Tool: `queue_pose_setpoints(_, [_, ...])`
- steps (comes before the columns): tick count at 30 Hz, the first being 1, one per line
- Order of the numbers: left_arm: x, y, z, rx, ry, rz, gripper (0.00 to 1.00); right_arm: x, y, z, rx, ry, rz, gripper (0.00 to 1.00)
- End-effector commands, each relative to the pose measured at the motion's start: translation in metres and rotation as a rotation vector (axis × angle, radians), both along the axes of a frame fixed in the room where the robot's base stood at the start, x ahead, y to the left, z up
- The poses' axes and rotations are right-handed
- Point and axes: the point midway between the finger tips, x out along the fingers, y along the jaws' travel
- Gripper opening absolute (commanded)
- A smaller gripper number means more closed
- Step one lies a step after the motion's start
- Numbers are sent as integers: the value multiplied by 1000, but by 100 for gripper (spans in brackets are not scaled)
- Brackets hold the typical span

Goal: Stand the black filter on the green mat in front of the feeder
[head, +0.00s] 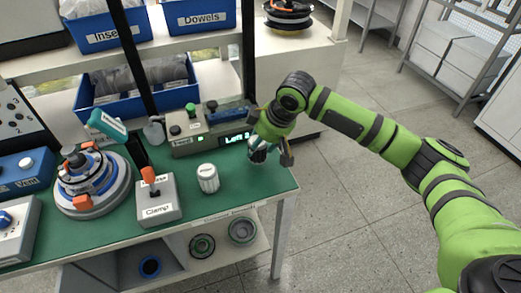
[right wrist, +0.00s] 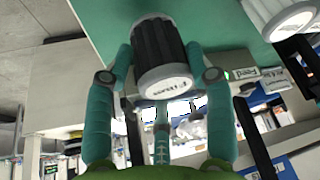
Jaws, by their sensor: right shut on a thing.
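My right gripper (head: 262,153) is at the right end of the green mat (head: 235,190), to the right of the feeder (head: 188,144) labelled "Feed". In the right wrist view its teal fingers (right wrist: 160,75) are shut on the black filter (right wrist: 158,45), a ribbed dark cylinder with a pale labelled end. In the head view the filter is mostly hidden by the gripper. Whether it touches the mat cannot be told. My left gripper is not in view.
A white filter (head: 208,178) stands on the mat in front of the feeder, left of my right gripper. A clamp box (head: 158,200) with an orange lever and a round motor part (head: 92,182) are further left. Blue bins (head: 135,98) are behind. The mat's right front is clear.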

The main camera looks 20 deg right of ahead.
Motion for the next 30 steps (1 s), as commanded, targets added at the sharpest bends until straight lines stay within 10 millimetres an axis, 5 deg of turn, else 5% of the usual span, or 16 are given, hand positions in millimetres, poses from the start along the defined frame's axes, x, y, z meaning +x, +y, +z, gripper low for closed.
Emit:
queue_pose_setpoints(6, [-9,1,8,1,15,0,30,-1,0,-30,-1,4,-1,18])
queue_pose_setpoints(17, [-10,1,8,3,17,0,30,-1,0,-36,1,2,-1,18])
queue_pose_setpoints(18, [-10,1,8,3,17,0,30,-1,0,-37,0,2,-1,58])
queue_pose_setpoints(20, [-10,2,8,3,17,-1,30,-1,0,-37,0,2,-1,78])
queue_pose_setpoints(30, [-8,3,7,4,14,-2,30,-1,-1,-36,0,2,-1,78])
